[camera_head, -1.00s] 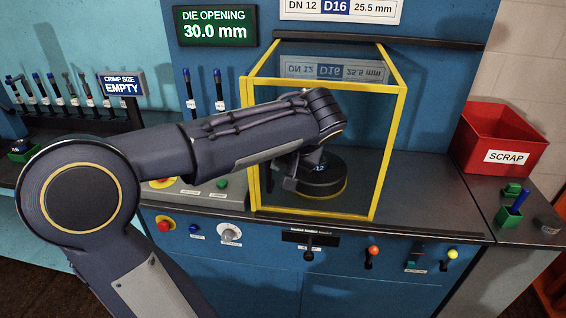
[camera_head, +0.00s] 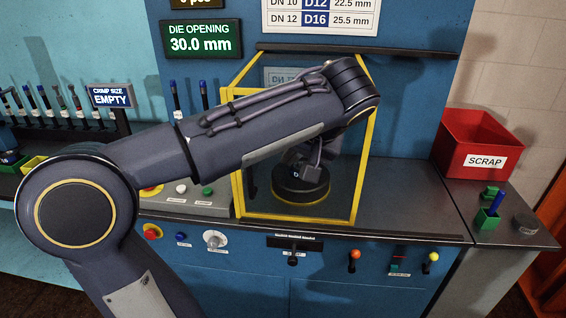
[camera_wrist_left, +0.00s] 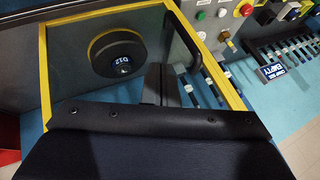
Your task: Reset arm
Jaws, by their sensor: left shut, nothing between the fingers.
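My left arm reaches in from the left of the head view and bends down at the wrist. My left gripper (camera_head: 312,178) hangs in front of a black round die (camera_head: 300,195) with a yellow rim, partly hidden behind my forearm. In the left wrist view, the gripper fingers (camera_wrist_left: 161,84) are together and empty. The die there is marked D12 (camera_wrist_left: 117,52) and lies apart from the fingers. My right gripper is not in view.
A yellow-framed clear guard (camera_head: 357,180) surrounds the die on the blue press. Knobs and levers (camera_head: 355,256) line the front panel. A red scrap bin (camera_head: 478,143) stands at the right. Several hose pieces (camera_head: 60,110) stand in a rack at the left.

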